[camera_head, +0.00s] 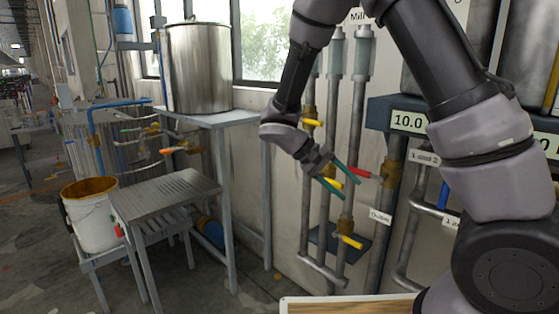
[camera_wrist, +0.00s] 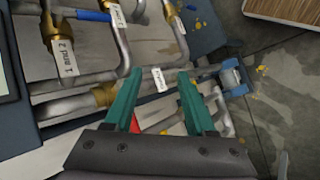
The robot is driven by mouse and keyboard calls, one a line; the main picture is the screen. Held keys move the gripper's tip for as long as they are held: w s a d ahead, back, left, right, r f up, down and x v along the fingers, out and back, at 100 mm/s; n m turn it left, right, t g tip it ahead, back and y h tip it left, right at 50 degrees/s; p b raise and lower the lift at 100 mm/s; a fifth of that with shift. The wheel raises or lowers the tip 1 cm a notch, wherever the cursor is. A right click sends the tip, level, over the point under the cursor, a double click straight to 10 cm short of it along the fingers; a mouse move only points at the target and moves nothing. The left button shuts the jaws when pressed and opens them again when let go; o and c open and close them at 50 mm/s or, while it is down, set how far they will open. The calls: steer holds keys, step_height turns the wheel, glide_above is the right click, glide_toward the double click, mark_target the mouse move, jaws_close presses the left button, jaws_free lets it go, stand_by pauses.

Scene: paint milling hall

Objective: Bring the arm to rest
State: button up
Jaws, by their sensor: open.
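My gripper (camera_head: 337,179) is at the end of my arm, which reaches down from the upper right in the head view. Its two green fingers are spread apart and hold nothing. They hang in front of the vertical pipes, close to a yellow valve handle (camera_head: 332,183) and left of a red valve handle (camera_head: 360,173). In the wrist view the open fingers (camera_wrist: 158,90) point toward pipes, and part of a red handle (camera_wrist: 135,124) shows between them. The head view does not show whether the fingers touch a pipe.
A steel tank (camera_head: 200,68) stands on a bench at the left. A white bucket (camera_head: 92,220) stands beside a slatted metal table (camera_head: 165,194). A dark box labelled 10.0 (camera_head: 385,104) is right of the pipes. Another yellow handle (camera_head: 350,241) sits lower. Floor at far left is open.

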steer(key=s+d+r+m+t+y, duration=0.1)
steer(key=s+d+r+t+y, duration=0.1)
steer(key=r, duration=0.5)
steer(key=s+d+r+m+t+y, duration=0.2)
steer(key=s+r+y, duration=0.3)
steer(key=r, duration=0.3)
steer(key=s+d+r+m+t+y, duration=0.2)
steer(key=s+d+r+t+y, duration=0.1)
steer(key=r, duration=0.4)
steer(key=shift+s+d+r+t+y, duration=0.3)
steer(key=shift+s+d+y, duration=0.35)
steer(key=shift+y, duration=0.15)
